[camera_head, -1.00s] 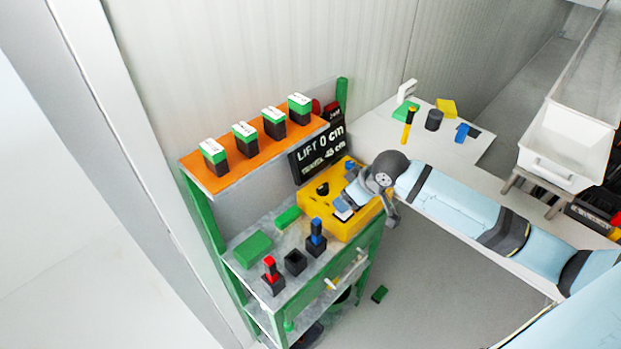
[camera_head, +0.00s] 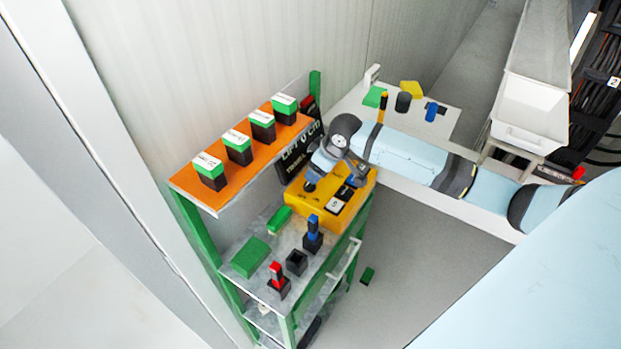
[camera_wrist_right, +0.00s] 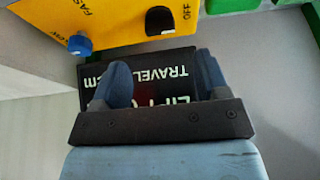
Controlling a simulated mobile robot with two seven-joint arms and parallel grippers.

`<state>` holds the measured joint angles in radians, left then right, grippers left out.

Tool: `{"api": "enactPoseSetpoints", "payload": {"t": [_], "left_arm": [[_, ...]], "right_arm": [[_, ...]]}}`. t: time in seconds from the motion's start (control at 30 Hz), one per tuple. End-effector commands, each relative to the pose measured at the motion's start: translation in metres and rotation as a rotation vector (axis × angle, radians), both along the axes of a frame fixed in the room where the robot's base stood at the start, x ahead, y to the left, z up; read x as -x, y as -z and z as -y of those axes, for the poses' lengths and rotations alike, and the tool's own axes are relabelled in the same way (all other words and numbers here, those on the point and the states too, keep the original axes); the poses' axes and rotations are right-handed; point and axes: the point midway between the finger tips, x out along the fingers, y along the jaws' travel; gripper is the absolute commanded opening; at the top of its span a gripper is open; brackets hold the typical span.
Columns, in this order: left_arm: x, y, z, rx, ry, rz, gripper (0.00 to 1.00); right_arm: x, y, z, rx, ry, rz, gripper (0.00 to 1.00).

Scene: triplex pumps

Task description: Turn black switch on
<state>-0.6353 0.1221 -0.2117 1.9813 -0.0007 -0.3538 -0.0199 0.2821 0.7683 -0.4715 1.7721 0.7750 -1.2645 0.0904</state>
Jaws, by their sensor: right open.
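The yellow control box (camera_head: 335,220) sits on the green-framed shelf unit. In the wrist view, the black switch (camera_wrist_right: 160,20) shows on the yellow box (camera_wrist_right: 115,28), beside the word OFF. A blue knob (camera_wrist_right: 80,44) is to its left, near the word FAS, which is partly cut off. My right gripper (camera_wrist_right: 162,78) is open and empty, its two blue-grey fingers apart in front of the black display. The switch lies beyond the fingertips, apart from them. My left gripper is not in view.
The black display (camera_head: 293,165) with LIFT and TRAVEL text stands behind the box. An orange shelf (camera_head: 220,197) holds several green-black blocks. Red and blue handled pieces (camera_head: 277,280) stand on the grey lower shelf. A white table (camera_head: 400,160) is at the right.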

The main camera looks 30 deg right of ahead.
Motion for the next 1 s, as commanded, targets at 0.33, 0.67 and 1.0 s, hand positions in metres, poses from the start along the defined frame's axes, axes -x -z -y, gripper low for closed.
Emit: {"api": "enactPoseSetpoints", "payload": {"t": [0.33,0.67,1.0], "left_arm": [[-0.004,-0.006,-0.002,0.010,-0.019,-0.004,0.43],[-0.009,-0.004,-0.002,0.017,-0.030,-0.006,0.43],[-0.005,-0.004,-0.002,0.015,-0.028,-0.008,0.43]], "right_arm": [[-0.022,0.056,-0.009,0.000,0.001,-0.001,0.68],[-0.026,0.068,-0.011,0.001,-0.001,0.001,0.68],[-0.026,0.068,-0.011,0.001,-0.001,0.001,0.20]]}}
